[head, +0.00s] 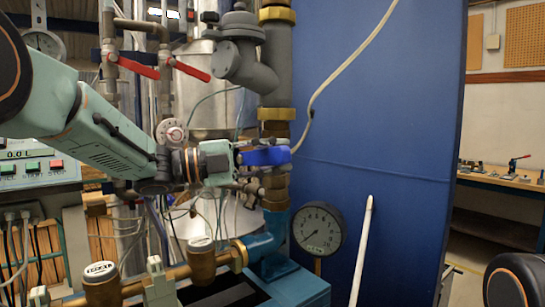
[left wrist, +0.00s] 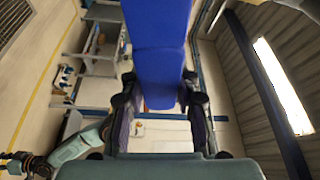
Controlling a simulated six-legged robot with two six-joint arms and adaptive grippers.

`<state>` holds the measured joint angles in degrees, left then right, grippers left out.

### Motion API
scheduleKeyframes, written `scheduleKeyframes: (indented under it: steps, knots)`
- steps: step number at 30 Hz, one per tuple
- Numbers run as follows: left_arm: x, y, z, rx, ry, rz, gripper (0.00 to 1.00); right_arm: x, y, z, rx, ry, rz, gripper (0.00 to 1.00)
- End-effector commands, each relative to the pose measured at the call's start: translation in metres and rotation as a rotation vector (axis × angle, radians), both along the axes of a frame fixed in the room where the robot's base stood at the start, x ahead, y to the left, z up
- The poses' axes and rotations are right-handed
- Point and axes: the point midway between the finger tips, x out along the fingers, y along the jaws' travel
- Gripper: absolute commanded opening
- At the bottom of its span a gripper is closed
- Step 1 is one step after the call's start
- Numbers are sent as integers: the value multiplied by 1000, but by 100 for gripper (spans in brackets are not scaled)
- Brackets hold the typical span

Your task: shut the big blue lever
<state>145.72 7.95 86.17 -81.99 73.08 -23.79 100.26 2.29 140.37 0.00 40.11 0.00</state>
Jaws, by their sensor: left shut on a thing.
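The big blue lever (head: 265,156) lies about level across the upright brass and grey pipe in the head view. My left gripper (head: 241,158) comes in from the left and is shut on the lever near its left end. In the left wrist view the blue lever (left wrist: 158,45) runs from the top edge down between the two dark fingers of my left gripper (left wrist: 160,97). The lever's mount on the pipe is partly hidden.
Two red levers (head: 190,69) sit on pipes behind my left arm. A round black gauge (head: 320,229) stands below right of the lever. A white hose (head: 345,69) hangs before the blue panel (head: 405,130). Brass water meters (head: 202,262) line the lower pipe.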

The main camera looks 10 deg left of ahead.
Motion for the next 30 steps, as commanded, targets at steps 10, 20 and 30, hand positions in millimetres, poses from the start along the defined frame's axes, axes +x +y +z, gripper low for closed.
scheduleKeyframes:
  steps: [10,20,30]
  knots:
    - [-3,-2,-22,119,-108,-7,0,0,0,-17,0,0,0,40]
    - [-3,-2,-26,150,-137,-8,0,0,0,-20,0,0,0,40]
    - [-3,-2,-28,152,-136,-7,33,0,0,-20,0,0,0,40]
